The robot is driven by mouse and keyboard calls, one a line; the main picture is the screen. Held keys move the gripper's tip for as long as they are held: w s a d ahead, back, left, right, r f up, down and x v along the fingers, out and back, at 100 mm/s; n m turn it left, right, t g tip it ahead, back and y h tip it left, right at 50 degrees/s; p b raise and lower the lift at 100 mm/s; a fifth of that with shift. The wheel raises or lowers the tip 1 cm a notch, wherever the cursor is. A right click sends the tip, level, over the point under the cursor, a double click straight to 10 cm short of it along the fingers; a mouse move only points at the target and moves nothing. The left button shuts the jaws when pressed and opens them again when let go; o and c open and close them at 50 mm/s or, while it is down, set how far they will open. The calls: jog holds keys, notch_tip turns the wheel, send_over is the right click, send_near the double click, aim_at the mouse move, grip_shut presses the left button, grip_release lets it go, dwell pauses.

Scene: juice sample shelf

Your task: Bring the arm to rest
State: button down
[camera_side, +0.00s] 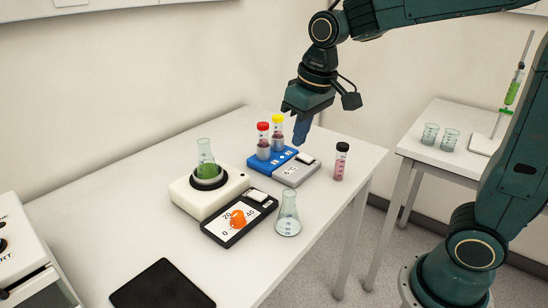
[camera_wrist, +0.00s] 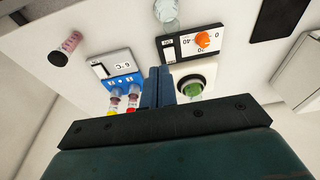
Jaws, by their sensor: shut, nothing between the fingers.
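My gripper (camera_side: 301,130) is shut and empty, pointing down above the right end of the white table (camera_side: 130,185). In the side view it appears over the blue and grey block, just right of the yellow-capped vial (camera_side: 278,133). Its closed fingers also show in the wrist view (camera_wrist: 159,80), with nothing between them. My arm reaches in from the upper right.
A blue holder (camera_side: 270,163) carries the yellow-capped vial and a red-capped vial (camera_side: 263,141). A black-capped vial (camera_side: 340,161) with pink liquid stands to its right. A green-filled flask (camera_side: 205,158), an orange-knobbed device (camera_side: 217,231) and a clear flask (camera_side: 288,215) stand nearer.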

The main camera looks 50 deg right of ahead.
jog(key=s+d+t, duration=0.1)
jog(key=s+t, duration=0.2)
jog(key=s, duration=1.3)
jog(key=shift+s+r, duration=0.2)
jog(key=shift+s, duration=0.05)
